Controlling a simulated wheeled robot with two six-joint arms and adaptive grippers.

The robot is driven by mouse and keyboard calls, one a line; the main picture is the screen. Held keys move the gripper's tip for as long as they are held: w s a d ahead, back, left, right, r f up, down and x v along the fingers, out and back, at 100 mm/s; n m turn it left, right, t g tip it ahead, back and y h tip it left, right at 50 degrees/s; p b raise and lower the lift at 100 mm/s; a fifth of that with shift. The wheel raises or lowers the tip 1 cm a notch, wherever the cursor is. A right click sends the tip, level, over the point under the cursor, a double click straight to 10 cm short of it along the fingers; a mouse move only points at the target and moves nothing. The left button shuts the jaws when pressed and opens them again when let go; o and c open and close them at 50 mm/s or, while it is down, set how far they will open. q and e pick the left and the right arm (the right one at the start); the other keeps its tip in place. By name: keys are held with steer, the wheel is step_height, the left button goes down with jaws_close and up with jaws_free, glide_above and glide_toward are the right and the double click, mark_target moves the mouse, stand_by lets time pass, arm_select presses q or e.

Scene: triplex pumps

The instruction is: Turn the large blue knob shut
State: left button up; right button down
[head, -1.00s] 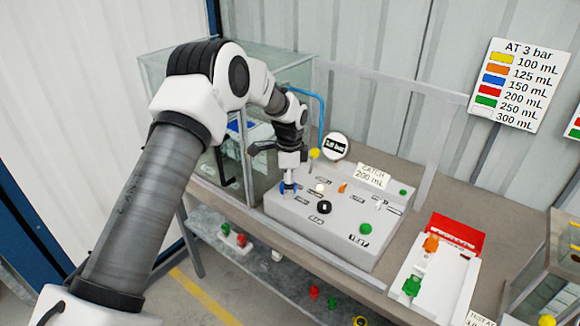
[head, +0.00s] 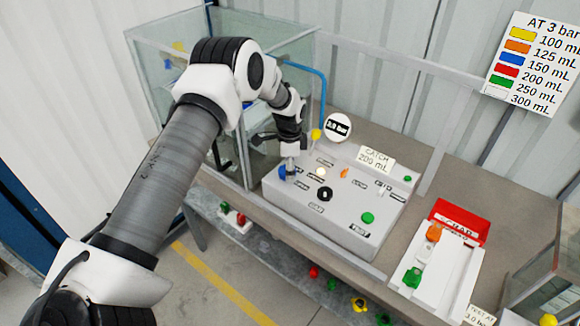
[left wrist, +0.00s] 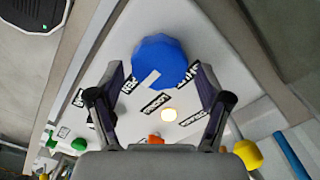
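The large blue knob (head: 283,174) sits at the left end of the grey sloped control panel (head: 330,235). It shows large in the left wrist view (left wrist: 160,58), with a pale mark on its near edge. My left gripper (head: 291,164) points down right at the knob; the head view partly hides the knob behind it. In the left wrist view the two fingers of my left gripper (left wrist: 161,78) stand apart on either side of the knob, with narrow gaps showing. Whether the tips reach down beside it, I cannot tell. My right gripper is not in view.
A yellow knob (head: 316,134), round gauge (head: 338,127) and blue pipe (head: 321,88) stand behind the panel. A black knob (head: 324,194) and a green button (head: 368,217) lie to the right. A glass tank (head: 180,85) is behind my arm. A red-and-white tray (head: 428,290) stands right.

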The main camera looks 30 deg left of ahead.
arm_select(q)
steer(key=shift+s+r, duration=0.2)
steer(key=shift+s, duration=0.1)
steer(key=c, duration=0.5)
steer(key=shift+a, duration=0.1)
steer(key=c, duration=0.4)
steer(key=shift+f, duration=0.1)
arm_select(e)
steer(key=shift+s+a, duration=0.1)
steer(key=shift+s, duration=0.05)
